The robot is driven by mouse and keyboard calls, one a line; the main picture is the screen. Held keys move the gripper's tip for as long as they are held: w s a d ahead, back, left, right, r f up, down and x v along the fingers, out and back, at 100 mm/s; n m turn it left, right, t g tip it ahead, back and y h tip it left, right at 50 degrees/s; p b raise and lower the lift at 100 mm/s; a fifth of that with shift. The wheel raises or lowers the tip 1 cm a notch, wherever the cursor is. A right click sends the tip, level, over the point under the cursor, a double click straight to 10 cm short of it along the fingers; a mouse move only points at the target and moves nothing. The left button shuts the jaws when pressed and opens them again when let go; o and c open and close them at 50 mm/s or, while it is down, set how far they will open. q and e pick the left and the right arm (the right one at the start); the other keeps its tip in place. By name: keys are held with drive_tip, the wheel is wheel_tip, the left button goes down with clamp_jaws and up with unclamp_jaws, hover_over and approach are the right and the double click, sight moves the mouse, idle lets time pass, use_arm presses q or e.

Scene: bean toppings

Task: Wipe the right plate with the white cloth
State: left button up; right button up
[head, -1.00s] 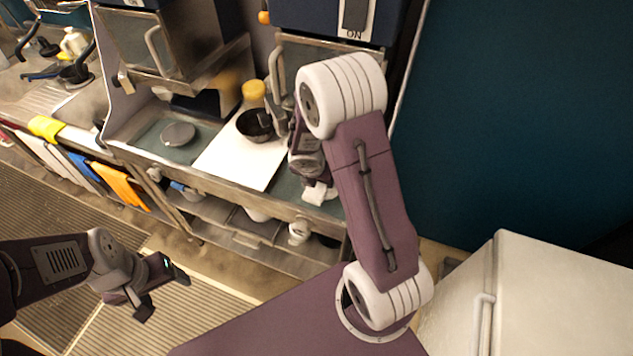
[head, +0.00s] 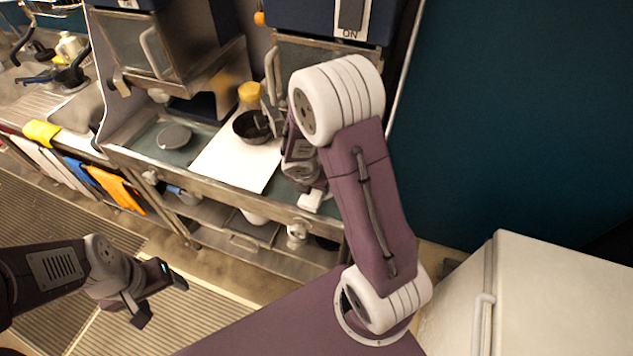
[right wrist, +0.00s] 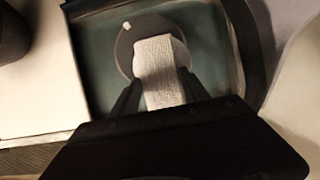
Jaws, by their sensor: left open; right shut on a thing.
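The white cloth (right wrist: 160,75) is between the fingers of my right gripper (right wrist: 158,92), which is shut on it. In the right wrist view the cloth overlaps the dark round right plate (right wrist: 124,52); I cannot tell whether they touch. A small white spot (right wrist: 127,26) shows on the plate's far part. In the head view my arm hides the right plate and most of the gripper; a white piece (head: 311,201), seemingly the cloth, shows below. My left gripper (head: 162,298) is open and empty, low at the left, away from the counter.
A white board (head: 232,163) with a dark bowl (head: 251,127) lies left of my right gripper; its edge also shows in the right wrist view (right wrist: 35,85). Another grey plate (head: 174,137) sits on the left tray.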

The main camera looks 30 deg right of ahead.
drive_tip(key=shift+s+a, duration=0.35)
drive_tip(key=shift+a, duration=0.05)
drive_tip(key=shift+d, duration=0.15)
drive_tip(key=shift+w+d+r, duration=0.1)
drive_tip(key=shift+w+d, duration=0.05)
drive_tip(key=shift+w, duration=0.05)
drive_tip(key=shift+w+d+p, duration=0.75)
drive_tip(key=shift+w+d, duration=0.15)
drive_tip(key=shift+d, duration=0.15)
drive_tip(key=shift+a, duration=0.15)
